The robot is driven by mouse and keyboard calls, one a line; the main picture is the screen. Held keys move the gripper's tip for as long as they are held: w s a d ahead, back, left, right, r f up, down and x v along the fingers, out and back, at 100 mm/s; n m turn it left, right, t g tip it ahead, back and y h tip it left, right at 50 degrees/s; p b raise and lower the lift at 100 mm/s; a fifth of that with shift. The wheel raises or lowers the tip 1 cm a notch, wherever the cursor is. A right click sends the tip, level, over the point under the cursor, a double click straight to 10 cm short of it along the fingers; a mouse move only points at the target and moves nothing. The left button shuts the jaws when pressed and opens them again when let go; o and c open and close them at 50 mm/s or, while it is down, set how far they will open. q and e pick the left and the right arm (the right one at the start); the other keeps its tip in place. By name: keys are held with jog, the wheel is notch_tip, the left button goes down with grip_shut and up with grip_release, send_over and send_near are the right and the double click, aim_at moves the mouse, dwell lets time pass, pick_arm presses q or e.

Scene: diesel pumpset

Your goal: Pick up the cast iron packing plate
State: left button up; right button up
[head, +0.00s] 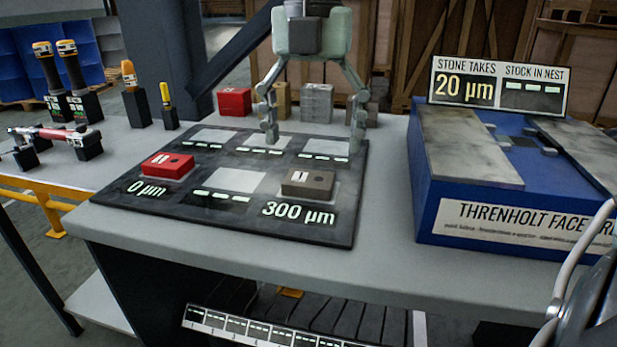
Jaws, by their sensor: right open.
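My right gripper (313,130) hangs fingers down over the back part of the dark board (262,207), open, with nothing between its fingers. No block is labelled cast iron. A dark grey-brown block (307,184) marked "!" lies on the board's front right pad, above "300 µm", nearer the camera than the gripper. A red block (167,166) lies on the front left pad, above "0 µm". The other visible pads look empty. Behind the board stand a red block (234,102), a brass-coloured block (281,100), a grey block (316,103) and a dark block (362,112) partly hidden by a finger. My left gripper is not identifiable.
A blue fixture (430,190) with grey plates stands on the right of the table (390,290), under a sign (498,86) reading "20 µm". Yellow-topped tools (68,75) and a red-and-silver tool (55,136) stand at left. A numbered rack (270,328) sits below the front edge.

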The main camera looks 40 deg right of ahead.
aim_at(309, 177)
jog(key=f, duration=0.6)
jog(key=shift+w, duration=0.35)
jog(key=shift+r, duration=0.15)
jog(key=c, duration=1.6)
